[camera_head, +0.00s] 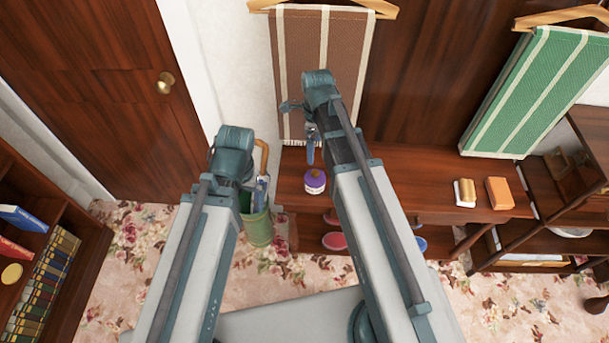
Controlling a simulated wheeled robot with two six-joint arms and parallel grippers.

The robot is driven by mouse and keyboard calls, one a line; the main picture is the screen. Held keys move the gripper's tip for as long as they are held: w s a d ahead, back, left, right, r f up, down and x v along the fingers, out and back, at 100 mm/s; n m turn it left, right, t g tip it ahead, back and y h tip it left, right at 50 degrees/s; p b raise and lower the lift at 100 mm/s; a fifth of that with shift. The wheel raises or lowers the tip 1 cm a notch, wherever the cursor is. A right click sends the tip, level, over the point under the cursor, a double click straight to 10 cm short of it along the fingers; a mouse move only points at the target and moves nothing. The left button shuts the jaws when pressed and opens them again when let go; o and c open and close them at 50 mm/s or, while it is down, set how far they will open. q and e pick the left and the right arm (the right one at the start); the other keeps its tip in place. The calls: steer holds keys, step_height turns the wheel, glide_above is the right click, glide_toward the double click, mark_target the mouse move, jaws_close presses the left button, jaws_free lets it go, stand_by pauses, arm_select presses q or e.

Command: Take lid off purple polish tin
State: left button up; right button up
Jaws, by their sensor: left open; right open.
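The purple polish tin (315,184) stands upright on the dark wooden bench, with a small pale gold patch on top. I cannot make out the lid's edge clearly. My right gripper (311,154) is open and points down just above and behind the tin in the picture, apparently empty and apart from it. My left gripper (262,188) is open, left of the tin near the umbrella stand, and is partly hidden by my own arm.
A green umbrella stand (259,230) with a cane is left of the bench (390,190). A brush (464,193) and an orange box (499,193) lie on the bench's right side. Pink slippers (334,241) are below. Brown (289,60) and green (535,90) striped cloths hang behind.

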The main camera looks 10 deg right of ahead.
steer(key=b, duration=0.8)
glide_above(316, 172)
steer(key=f, duration=0.8)
steer(key=shift+a+f, duration=0.2)
steer(key=shift+a, duration=0.15)
steer(key=shift+f+b, duration=0.15)
steer(key=shift+b, duration=0.15)
steer(key=f+b, duration=0.5)
steer(key=shift+d+f, duration=0.15)
steer(key=shift+d, duration=0.1)
steer(key=c, duration=1.1)
steer(key=shift+o, duration=0.2)
